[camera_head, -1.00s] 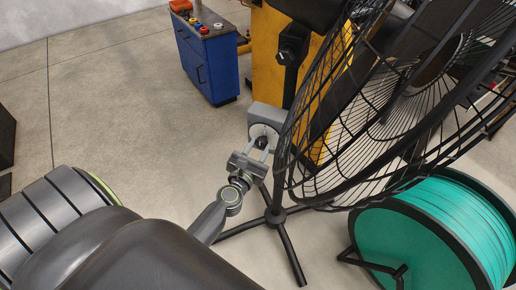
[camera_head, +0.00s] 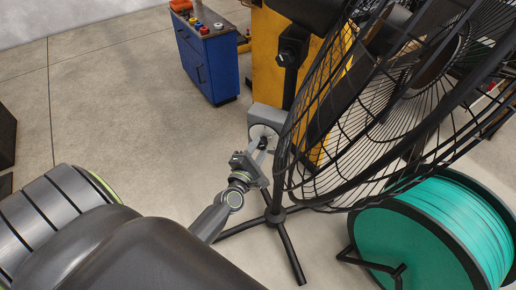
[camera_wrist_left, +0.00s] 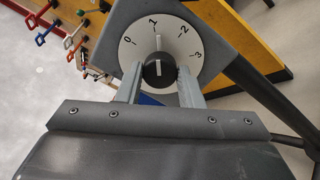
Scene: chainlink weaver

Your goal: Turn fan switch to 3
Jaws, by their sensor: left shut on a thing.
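The fan switch is a grey box (camera_head: 262,114) on the fan's stand, with a white round dial marked 0, 1, 2 and 3. The dial (camera_wrist_left: 131,50) fills the upper middle of the left wrist view. Its black knob (camera_wrist_left: 159,71) has a white line that points up, close to the 1. My left gripper (camera_wrist_left: 159,78) has one finger on each side of the knob and is shut on it. In the head view the left gripper (camera_head: 261,142) reaches the switch from below left. My right gripper is not in view.
The black fan cage (camera_head: 360,130) stands close to the right of the switch, above its stand legs (camera_head: 284,238). A teal cable reel (camera_head: 440,235) sits at the lower right. A blue cabinet (camera_head: 208,65) stands behind. The floor at left is open.

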